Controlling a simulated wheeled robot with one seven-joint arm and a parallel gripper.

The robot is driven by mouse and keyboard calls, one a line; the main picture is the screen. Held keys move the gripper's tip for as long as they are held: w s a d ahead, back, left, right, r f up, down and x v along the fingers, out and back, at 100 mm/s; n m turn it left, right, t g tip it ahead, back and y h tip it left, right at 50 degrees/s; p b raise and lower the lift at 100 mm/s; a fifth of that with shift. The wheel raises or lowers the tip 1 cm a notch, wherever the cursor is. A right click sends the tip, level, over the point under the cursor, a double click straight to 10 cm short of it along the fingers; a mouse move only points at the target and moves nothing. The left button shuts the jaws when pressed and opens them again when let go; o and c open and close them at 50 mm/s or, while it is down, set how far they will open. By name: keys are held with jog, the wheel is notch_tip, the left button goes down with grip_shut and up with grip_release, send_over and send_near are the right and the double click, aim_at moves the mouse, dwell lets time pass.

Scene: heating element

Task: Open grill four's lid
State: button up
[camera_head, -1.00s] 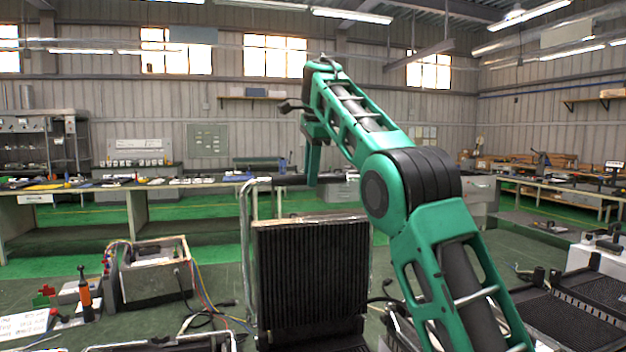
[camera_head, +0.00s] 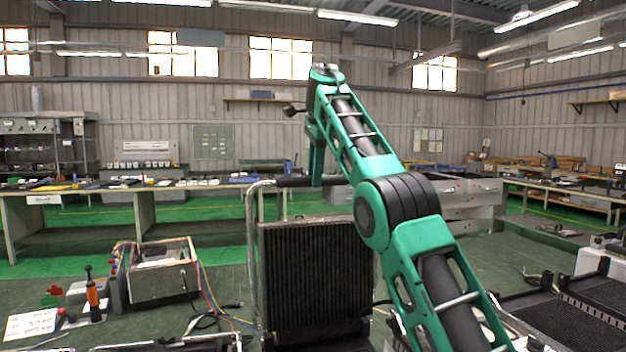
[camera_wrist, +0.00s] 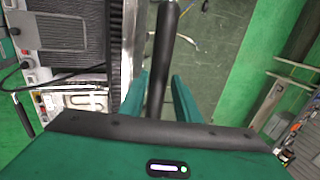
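A black ribbed grill lid (camera_head: 312,275) stands upright in the head view, beside my arm. Its dark bar handle (camera_head: 292,182) runs across above the lid, on a bent metal side arm (camera_head: 249,225). My gripper (camera_head: 317,182) points down at the handle. In the wrist view the black handle (camera_wrist: 163,50) runs between the two green fingers of my gripper (camera_wrist: 160,80). The fingers are apart, with floor showing on both sides of the bar. The lid's ribbed edge (camera_wrist: 117,50) shows left of the handle. No grill number is readable.
An open metal box with coloured wires (camera_head: 160,270) and an orange-handled tool (camera_head: 92,294) are at the left. Another dark grill surface (camera_head: 570,325) is at the lower right. A long workbench (camera_head: 100,192) stands behind, across green floor.

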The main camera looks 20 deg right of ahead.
jog(key=shift+o, duration=0.9)
jog(key=shift+s+r, duration=0.1)
